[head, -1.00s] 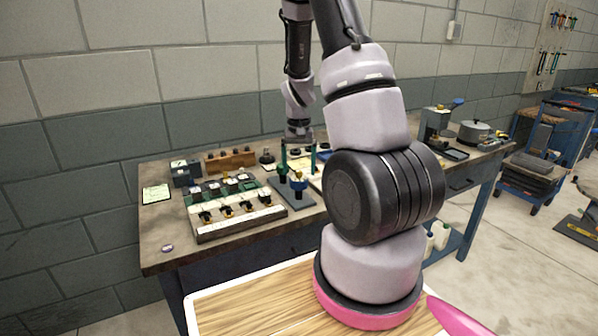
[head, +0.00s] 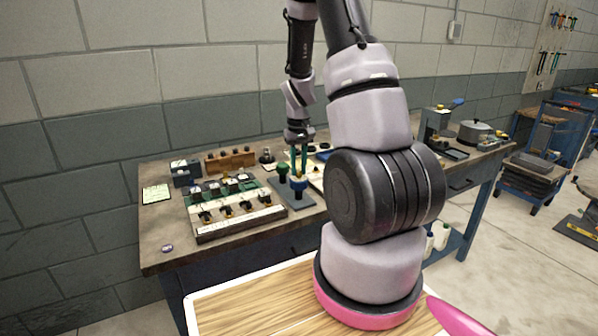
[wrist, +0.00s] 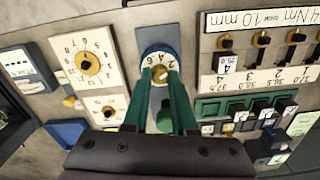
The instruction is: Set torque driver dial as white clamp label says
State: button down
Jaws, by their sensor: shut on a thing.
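The torque driver (head: 299,186) stands upright on a dark plate on the bench. In the wrist view its dial (wrist: 146,56) is a blue ring around a white face with black numbers; 2, 4 and 6 show. My gripper (wrist: 160,76) points down, its two green fingers closed on the yellow-orange knob in the middle of the dial. The fingers hide part of the scale, and I cannot read the setting. In the head view my gripper (head: 299,173) is over the driver.
A green-topped tool (head: 283,172) stands on the same plate, close to my fingers. White dial panels (wrist: 84,62) lie left of the driver in the wrist view. A row of dark blocks on a green strip (wrist: 210,108) is at the right. A wooden block (head: 230,160) stands behind.

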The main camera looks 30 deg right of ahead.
aim_at(298, 171)
jog(key=shift+n, duration=0.3)
jog(key=n, duration=0.3)
jog(key=shift+n, duration=0.4)
jog(key=n, duration=0.3)
jog(key=shift+c, duration=1)
grip_release()
jog(key=shift+r, duration=0.1)
jog(key=shift+r, duration=3.9)
jog(key=shift+r, duration=0.1)
